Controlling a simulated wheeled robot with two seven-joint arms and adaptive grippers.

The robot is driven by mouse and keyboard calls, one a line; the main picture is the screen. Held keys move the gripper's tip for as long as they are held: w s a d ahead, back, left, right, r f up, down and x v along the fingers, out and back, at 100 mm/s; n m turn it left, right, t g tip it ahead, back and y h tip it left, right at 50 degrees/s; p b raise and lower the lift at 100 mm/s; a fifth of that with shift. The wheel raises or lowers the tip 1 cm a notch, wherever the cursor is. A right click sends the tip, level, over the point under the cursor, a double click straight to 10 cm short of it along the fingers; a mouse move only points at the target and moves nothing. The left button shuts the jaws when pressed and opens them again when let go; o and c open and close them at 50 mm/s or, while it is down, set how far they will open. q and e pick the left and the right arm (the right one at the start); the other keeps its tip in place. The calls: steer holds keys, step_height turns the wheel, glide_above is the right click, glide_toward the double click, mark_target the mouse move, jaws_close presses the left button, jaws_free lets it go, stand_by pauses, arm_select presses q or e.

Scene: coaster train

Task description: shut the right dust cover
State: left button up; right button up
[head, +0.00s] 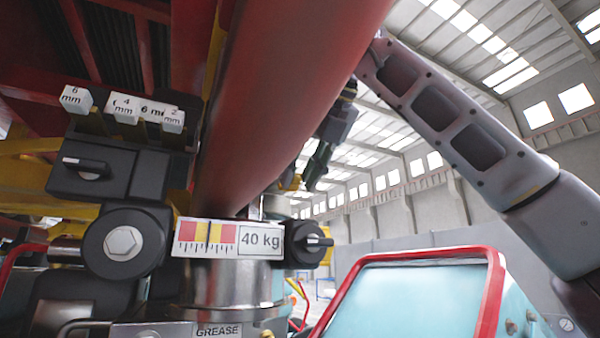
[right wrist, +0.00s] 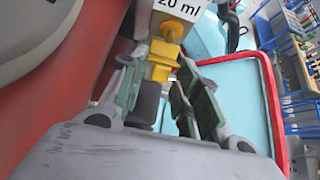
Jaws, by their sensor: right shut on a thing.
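My right gripper (head: 315,182) hangs behind the large red cylinder (head: 290,90), fingers pointing down. In the right wrist view its two green-padded fingers (right wrist: 158,75) are closed in around a small yellow part (right wrist: 163,62) under a white "20 ml" label (right wrist: 180,8). A dark grey block (right wrist: 144,103) shows between the fingers. I cannot tell for sure which piece is the right dust cover; the grip partly hides the yellow part. A bit of yellow (head: 290,183) also shows beside the fingertips in the head view. My left gripper is not in view.
The red cylinder stands close in front. A red-framed pale blue panel (head: 415,295) stands at the lower right.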

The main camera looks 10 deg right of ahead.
steer(key=shift+r, duration=0.1)
stand_by(0.4)
steer(key=o, duration=0.7)
steer(key=v, duration=1.2)
